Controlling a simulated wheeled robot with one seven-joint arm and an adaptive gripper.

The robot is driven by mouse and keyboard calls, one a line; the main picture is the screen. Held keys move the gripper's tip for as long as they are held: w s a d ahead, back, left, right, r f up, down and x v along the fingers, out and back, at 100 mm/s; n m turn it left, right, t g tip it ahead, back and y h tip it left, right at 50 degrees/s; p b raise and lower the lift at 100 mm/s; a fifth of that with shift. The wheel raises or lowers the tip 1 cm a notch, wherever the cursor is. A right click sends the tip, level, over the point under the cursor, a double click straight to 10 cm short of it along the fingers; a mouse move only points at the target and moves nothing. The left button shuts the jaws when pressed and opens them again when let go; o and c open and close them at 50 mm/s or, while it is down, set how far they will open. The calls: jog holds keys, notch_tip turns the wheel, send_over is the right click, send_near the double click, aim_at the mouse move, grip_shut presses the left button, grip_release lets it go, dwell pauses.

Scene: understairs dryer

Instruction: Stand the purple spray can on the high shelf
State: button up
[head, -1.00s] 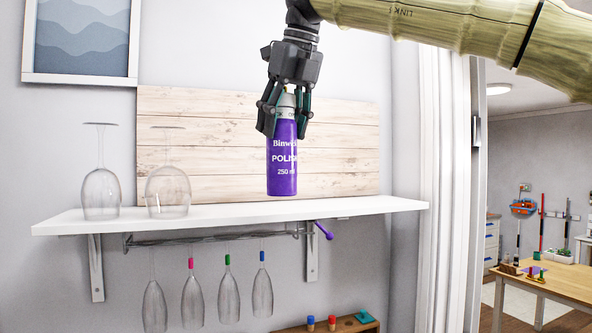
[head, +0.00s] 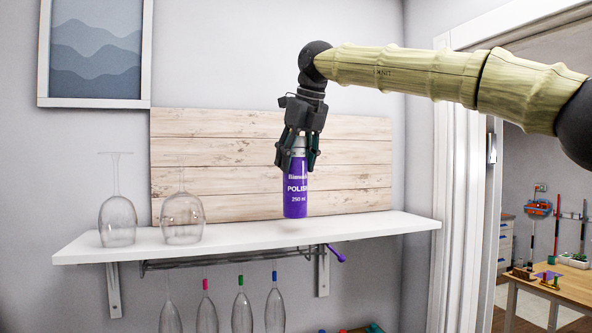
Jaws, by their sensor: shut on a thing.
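The fingers hide part of the can's top.
Two upturned wine glasses, one at the left (head: 117,220) and one beside it (head: 182,217), stand on the shelf. A wooden plank panel (head: 350,150) is behind the can. Several glasses hang from a rack (head: 230,262) below. The shelf's right part is clear.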

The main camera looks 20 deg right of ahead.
aim_at(295, 174)
jog(key=shift+w+f+p, duration=0.1)
jog(key=shift+f+p, duration=0.25)
jog(key=shift+f, duration=0.3)
jog(key=shift+f+p, duration=0.55)
jog(key=shift+f, duration=0.7)
jog(key=o, duration=1.6)
jog(key=b+v, duration=0.3)
jog(key=v, duration=0.9)
jog(key=shift+b, duration=0.4)
